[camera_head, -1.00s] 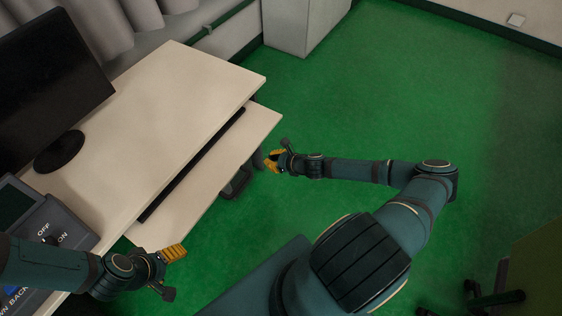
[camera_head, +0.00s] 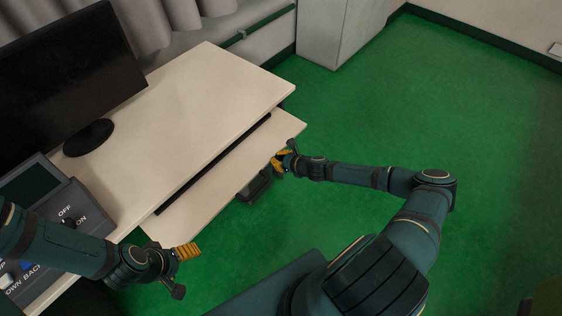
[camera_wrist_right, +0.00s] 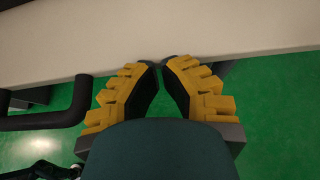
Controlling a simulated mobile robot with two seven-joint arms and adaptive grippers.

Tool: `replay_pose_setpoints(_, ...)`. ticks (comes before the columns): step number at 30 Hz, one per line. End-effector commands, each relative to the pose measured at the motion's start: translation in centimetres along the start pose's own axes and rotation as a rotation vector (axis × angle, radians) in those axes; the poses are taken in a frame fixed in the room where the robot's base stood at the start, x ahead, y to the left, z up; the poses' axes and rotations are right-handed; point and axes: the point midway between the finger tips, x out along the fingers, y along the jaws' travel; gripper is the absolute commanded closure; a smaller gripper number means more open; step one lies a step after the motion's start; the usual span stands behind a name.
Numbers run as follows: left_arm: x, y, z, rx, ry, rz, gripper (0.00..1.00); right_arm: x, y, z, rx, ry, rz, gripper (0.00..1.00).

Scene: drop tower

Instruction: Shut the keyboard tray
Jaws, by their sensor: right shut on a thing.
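The keyboard tray (camera_head: 205,198) is a pale board that sticks out from under the desk top (camera_head: 190,100). A dark strip, perhaps a keyboard (camera_head: 212,165), lies along the desk's front edge. My right gripper (camera_head: 279,161) is at the tray's front edge near its far end. In the right wrist view, its yellow fingertips (camera_wrist_right: 161,65) meet at the edge of the pale tray (camera_wrist_right: 190,30). It is shut on the tray edge; the grip itself is partly hidden. My left gripper (camera_head: 187,251) is apart from the tray, near its near end; its finger gap cannot be made out.
A monitor (camera_head: 75,75) and a grey control box (camera_head: 80,215) stand on the desk. A dark object (camera_head: 256,187) is below the tray. A pale cabinet (camera_head: 335,35) stands at the back. The green floor (camera_head: 430,100) to the right is open.

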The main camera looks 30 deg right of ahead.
Motion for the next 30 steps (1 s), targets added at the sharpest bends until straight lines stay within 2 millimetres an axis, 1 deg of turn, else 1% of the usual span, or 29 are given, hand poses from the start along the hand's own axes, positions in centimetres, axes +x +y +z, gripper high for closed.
replay_pose_setpoints(1, 0.3, -0.1, 0.0, 0.000, 0.001, 0.000, 0.28, 1.1, 0.1, 0.6, -0.003, -0.003, 0.003, 1.00)
replay_pose_setpoints(9, 2.0, -0.7, -0.2, 0.001, 0.009, -0.001, 0.28, 6.9, 0.2, 3.7, -0.004, -0.002, 0.002, 1.00)
replay_pose_setpoints(12, 2.6, -1.0, -0.3, 0.002, 0.012, -0.001, 0.28, 8.8, 0.1, 4.8, -0.004, -0.001, 0.001, 1.00)
replay_pose_setpoints(15, 3.1, -1.2, -0.3, 0.002, 0.015, -0.001, 0.28, 10.3, 0.2, 5.6, -0.003, -0.001, 0.002, 1.00)
replay_pose_setpoints(20, 3.4, -1.3, -0.4, 0.002, 0.017, -0.001, 0.28, 11.3, 0.1, 6.4, 0.000, -0.001, 0.001, 1.00)
replay_pose_setpoints(30, 3.3, -1.2, -0.4, 0.002, 0.017, -0.001, 0.28, 11.3, 0.1, 6.8, 0.000, -0.004, 0.000, 1.00)
